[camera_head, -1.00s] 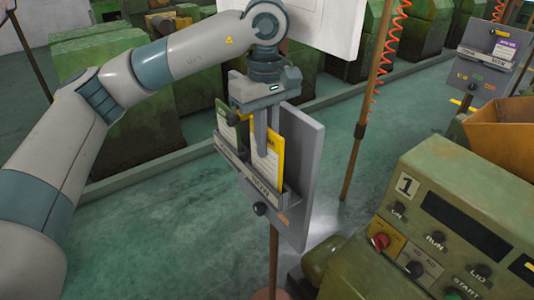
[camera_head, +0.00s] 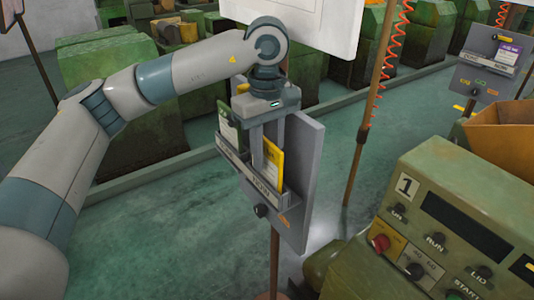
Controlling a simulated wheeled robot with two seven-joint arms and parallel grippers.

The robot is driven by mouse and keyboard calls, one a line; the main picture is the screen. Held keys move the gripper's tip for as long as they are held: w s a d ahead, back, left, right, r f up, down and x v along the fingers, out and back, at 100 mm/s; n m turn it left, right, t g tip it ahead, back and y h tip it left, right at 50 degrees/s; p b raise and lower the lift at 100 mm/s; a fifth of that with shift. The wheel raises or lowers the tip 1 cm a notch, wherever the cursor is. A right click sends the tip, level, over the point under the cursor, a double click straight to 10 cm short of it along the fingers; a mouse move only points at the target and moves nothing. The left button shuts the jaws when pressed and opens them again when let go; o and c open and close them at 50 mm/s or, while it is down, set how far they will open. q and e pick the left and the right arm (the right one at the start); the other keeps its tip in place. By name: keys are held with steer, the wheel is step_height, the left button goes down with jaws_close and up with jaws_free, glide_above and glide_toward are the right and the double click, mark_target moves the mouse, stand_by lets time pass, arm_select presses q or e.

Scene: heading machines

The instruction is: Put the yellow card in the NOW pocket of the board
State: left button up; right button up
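The yellow card (camera_head: 272,164) stands in the right pocket (camera_head: 262,190) of the grey board (camera_head: 304,170), its lower part hidden behind the pocket front. The pocket lettering is too small to read surely. A green card (camera_head: 229,130) stands in the pocket to the left. My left gripper (camera_head: 268,140) is just above the right pocket, pointing down, with its fingers spread apart at the card's upper part. I cannot tell whether a finger still touches the card. My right gripper is not in view.
A green machine panel (camera_head: 450,215) with knobs and a red button fills the lower right. A second board (camera_head: 485,75) with a purple card and a brown box (camera_head: 500,130) are at the right. A brown post (camera_head: 362,130) stands behind the board. The floor at left is clear.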

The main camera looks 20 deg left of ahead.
mark_target(267, 140)
arm_select(q)
steer(key=shift+r, duration=0.1)
steer(key=shift+w+r+b, duration=0.1)
steer(key=shift+r+b, duration=0.2)
steer(key=shift+r, duration=0.25)
step_height(267, 140, up, 6)
steer(key=shift+f+b, duration=0.25)
steer(key=shift+b, duration=0.8)
steer(key=shift+r, duration=0.45)
steer(key=shift+o, duration=0.6)
